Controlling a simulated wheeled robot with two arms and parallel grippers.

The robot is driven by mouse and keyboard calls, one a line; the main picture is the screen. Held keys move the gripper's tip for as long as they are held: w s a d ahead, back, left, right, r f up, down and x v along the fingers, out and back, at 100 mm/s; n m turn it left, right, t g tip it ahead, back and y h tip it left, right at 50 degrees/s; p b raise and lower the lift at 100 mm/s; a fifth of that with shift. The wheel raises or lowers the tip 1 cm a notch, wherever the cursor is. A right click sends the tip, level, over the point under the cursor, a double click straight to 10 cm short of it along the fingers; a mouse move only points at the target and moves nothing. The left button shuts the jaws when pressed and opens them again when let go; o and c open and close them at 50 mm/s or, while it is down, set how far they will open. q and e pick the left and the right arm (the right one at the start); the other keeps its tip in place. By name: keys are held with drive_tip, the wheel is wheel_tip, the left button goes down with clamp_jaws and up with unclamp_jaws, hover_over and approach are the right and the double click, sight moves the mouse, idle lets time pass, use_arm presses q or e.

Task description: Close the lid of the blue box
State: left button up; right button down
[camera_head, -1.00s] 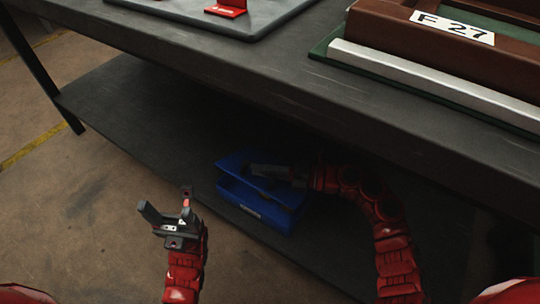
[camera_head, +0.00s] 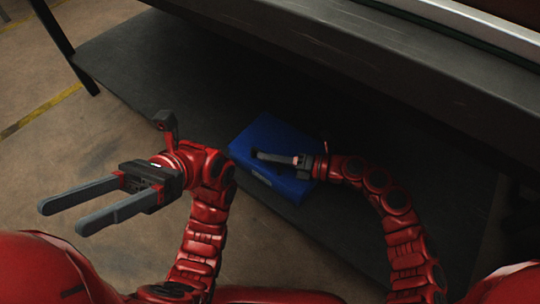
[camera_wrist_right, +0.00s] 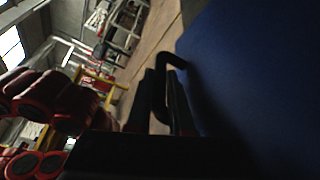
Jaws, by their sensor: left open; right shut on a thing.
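The blue box (camera_head: 278,133) sits on the lower shelf, under the table top. Its lid lies over the box and looks down; I cannot tell whether it is fully flush, as my right arm covers part of it. My left gripper (camera_head: 61,219) is open and empty, left of the box, over the floor.
The dark lower shelf (camera_head: 150,70) is bare around the box. The table top's edge (camera_head: 350,45) overhangs the shelf behind the box. A table leg (camera_head: 62,45) stands at the upper left. The floor at the left is clear.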

drive_tip(key=shift+s+a+f, duration=0.1)
drive_tip(key=shift+s+f, duration=0.15)
drive_tip(key=c, duration=0.8)
unclamp_jaws()
drive_tip(key=shift+w, duration=0.1)
